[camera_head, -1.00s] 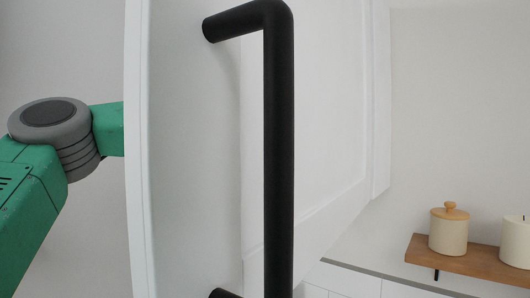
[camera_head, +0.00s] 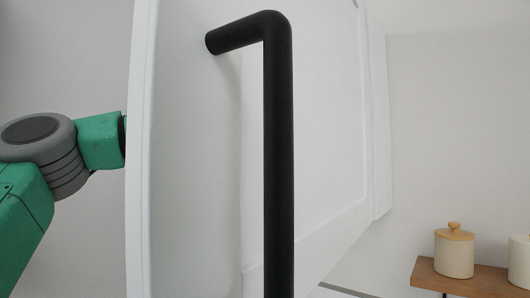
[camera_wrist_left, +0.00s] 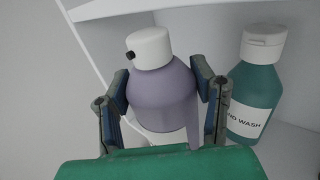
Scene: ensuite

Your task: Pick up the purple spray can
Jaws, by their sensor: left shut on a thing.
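The purple spray can (camera_wrist_left: 163,98) has a white cap with a dark nozzle and appears slightly tilted in the left wrist view. My left gripper (camera_wrist_left: 166,92) is shut on it, with one finger on each side of its body. The can's lower part is hidden by the gripper's own body. In the head view, the can and the left gripper are hidden behind a white cabinet door; only my green left arm shows at the left. My right gripper is in neither view.
The white door (camera_head: 190,170) with a black bar handle (camera_head: 278,160) fills the middle of the head view. A teal hand wash bottle (camera_wrist_left: 255,85) stands right of the can, near a white shelf (camera_wrist_left: 115,8). A wooden wall shelf (camera_head: 460,277) holds a lidded jar (camera_head: 454,252).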

